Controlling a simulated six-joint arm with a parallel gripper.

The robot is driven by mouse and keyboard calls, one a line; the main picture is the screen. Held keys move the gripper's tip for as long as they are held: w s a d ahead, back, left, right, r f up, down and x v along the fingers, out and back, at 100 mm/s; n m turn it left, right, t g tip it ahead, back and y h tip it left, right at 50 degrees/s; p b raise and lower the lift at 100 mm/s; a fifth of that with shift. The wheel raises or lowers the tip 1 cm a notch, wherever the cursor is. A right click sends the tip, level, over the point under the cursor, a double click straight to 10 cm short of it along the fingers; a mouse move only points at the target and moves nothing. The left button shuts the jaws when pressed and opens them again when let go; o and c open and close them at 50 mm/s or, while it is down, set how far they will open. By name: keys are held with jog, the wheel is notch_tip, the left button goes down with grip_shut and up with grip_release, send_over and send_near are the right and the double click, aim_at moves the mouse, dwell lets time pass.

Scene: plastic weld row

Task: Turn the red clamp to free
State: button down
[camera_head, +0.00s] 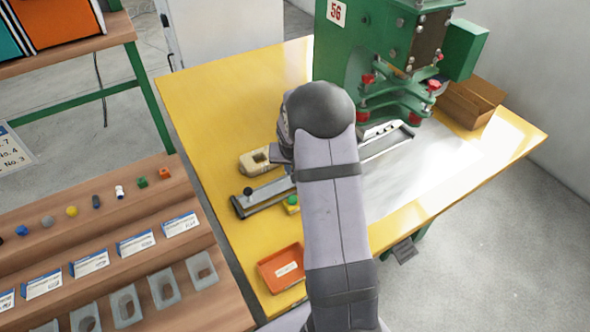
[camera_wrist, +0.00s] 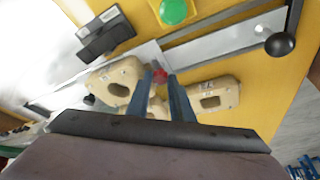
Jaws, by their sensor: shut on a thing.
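In the wrist view, the two blue fingers of my gripper (camera_wrist: 159,74) are closed around a small red piece (camera_wrist: 159,77), which looks like the red clamp. Only a little of it shows between the fingertips, so its turn angle cannot be told. It sits by the metal slide rail (camera_wrist: 215,42), between two beige parts with openings, one to the left (camera_wrist: 128,70) and one to the right (camera_wrist: 222,86). In the head view my arm hides the gripper and the clamp.
A green press (camera_head: 345,45) marked 56 stands at the back of the yellow table (camera_head: 205,95). A green button (camera_head: 292,201) and a black knob (camera_head: 248,191) are near the rail. An orange tray (camera_head: 281,267) lies at the front. A wooden rack (camera_head: 60,250) stands left.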

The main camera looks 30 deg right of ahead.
jog(key=c, duration=1.8)
grip_release()
jog(key=shift+c, duration=0.2)
jog(key=b+v, duration=0.1)
jog(key=v, duration=0.6)
jog(key=shift+r, duration=0.2)
